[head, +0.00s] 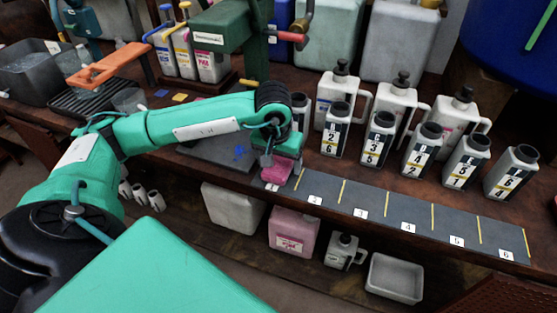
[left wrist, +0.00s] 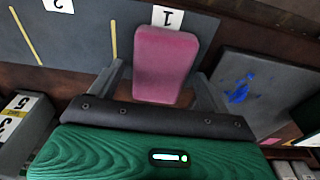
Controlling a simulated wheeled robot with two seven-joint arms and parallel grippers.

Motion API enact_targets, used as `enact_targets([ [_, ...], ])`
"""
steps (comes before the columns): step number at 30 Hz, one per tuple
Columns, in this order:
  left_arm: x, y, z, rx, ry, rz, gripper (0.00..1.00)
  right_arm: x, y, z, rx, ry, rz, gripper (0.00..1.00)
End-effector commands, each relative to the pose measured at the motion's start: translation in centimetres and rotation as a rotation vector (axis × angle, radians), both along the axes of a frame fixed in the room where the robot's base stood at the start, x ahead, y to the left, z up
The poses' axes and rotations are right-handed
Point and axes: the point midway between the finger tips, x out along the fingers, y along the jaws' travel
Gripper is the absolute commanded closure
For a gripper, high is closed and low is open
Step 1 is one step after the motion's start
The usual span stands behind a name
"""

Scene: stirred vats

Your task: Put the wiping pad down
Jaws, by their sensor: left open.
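The wiping pad is a pink block (head: 277,170) at the slot labelled 1, on the left end of the dark numbered strip (head: 375,206). In the left wrist view the pad (left wrist: 165,58) lies between the two grey fingers, with a dark gap visible on each side. My left gripper (head: 280,156) is open around the pad; its fingers also show in the left wrist view (left wrist: 162,85). The pad's underside is hidden, so I cannot tell exactly how it rests. My right gripper is not in view.
A grey plate (left wrist: 265,95) with a blue smear lies beside the pad. Several numbered grey bottles (head: 378,138) stand behind the strip, with white jugs (head: 398,105) further back. The strip's slots right of the pad are clear. A shelf below holds containers (head: 293,232).

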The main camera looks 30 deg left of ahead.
Motion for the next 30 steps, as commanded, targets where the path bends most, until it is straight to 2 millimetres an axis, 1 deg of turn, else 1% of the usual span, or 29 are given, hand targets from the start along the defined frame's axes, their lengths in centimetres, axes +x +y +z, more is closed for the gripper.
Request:
enact_targets([
  [5, 0.0, 0.0, 0.2, 0.0, 0.0, 0.0, 0.2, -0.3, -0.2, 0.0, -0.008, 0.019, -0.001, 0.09],
  [7, 0.0, 0.0, 0.6, 0.0, -0.002, 0.0, 0.2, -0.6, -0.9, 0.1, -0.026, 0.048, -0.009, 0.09],
  [11, -0.3, -0.1, 3.5, 0.0, -0.005, 0.0, 0.2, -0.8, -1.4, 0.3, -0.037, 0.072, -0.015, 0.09],
  [15, -0.8, -0.2, 6.7, -0.001, -0.005, 0.0, 0.2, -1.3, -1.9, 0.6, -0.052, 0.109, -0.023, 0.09],
  [18, -1.1, -0.3, 8.8, -0.001, -0.005, 0.0, 0.2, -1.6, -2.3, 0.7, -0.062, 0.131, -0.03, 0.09],
  [21, -1.4, -0.4, 10.3, 0.0, -0.004, -0.001, 0.2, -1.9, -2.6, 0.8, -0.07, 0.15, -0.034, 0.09],
  [25, -1.6, -0.4, 11.6, -0.001, -0.002, 0.001, 0.2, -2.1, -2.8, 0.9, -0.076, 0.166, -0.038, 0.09],
  [30, -1.7, -0.4, 12.1, 0.0, 0.0, 0.001, 0.2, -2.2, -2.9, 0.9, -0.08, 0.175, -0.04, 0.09],
])
